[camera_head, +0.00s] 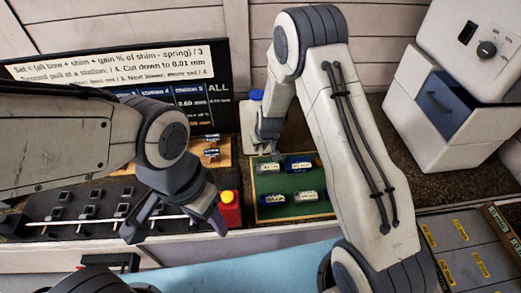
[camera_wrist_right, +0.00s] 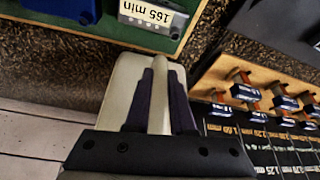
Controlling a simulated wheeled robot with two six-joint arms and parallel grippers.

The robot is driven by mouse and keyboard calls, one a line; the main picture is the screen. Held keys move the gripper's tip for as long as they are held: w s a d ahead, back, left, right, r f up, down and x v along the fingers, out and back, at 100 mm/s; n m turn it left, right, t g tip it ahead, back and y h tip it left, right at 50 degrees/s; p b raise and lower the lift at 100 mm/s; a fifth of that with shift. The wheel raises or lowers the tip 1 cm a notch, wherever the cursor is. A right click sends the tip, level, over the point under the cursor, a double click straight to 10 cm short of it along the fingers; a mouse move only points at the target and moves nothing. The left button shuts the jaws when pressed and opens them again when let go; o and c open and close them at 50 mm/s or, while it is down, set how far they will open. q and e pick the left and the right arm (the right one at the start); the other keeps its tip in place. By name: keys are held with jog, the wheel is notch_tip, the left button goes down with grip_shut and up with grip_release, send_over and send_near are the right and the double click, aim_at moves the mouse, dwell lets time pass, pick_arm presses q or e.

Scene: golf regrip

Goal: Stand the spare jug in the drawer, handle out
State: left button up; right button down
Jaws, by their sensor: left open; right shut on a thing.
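A pale jug (camera_head: 249,118) with a blue cap (camera_head: 256,95) stands at the back of the counter, partly hidden by my right arm. My right gripper (camera_head: 268,140) is at its near side. In the right wrist view the purple fingers of my right gripper (camera_wrist_right: 160,100) are shut on the jug's pale handle, with the jug's body (camera_wrist_right: 121,85) beside it. My left gripper (camera_head: 175,218) is open and empty over the left front of the counter. A white cabinet (camera_head: 405,85) at the right has a dark blue front with a handle (camera_head: 438,98); I cannot tell whether this is the drawer.
A rack with a metal rod (camera_head: 90,221) is at left. Grey compartments with yellow labels (camera_head: 460,230) are at lower right.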

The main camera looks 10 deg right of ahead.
jog(key=shift+f, duration=0.15)
jog(key=shift+f, duration=0.15)
jog(key=c, duration=0.8)
grip_release()
jog(key=shift+o, duration=0.2)
